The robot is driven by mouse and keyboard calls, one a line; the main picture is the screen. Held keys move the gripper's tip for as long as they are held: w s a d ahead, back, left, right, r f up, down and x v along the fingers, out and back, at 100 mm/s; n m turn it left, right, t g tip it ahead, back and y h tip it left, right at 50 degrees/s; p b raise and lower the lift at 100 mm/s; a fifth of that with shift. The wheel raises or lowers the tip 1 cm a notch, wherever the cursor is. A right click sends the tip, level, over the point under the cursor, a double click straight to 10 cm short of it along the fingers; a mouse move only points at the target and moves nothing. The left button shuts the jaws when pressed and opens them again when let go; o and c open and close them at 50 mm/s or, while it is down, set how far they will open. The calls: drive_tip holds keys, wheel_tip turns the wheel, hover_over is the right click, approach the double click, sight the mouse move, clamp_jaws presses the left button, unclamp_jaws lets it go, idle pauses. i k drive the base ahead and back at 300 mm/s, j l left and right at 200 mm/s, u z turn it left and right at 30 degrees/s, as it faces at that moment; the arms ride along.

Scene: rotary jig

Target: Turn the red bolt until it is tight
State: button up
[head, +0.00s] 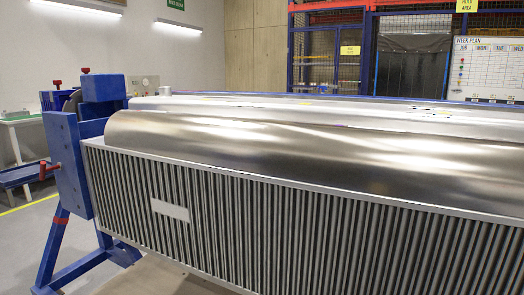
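Three red parts show on the blue jig stand (68,175) at the left, and I cannot tell for certain which is the task's bolt. A red bolt-like part with a cross handle (45,170) sticks out to the left from the blue upright plate. A small red knob (85,70) stands on top of the blue block (103,88). Another small red knob (57,83) is just left of it. How tight any of them is cannot be seen. My gripper is not in view.
A large metal workpiece with a finned front (300,225) and rounded shiny top (250,140) fills the middle and right, beside the stand. A blue tray (18,176) and a light table (22,119) are at the left. Floor shows at the lower left.

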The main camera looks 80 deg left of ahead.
sight(44, 169)
drive_tip(key=u, duration=3.65)
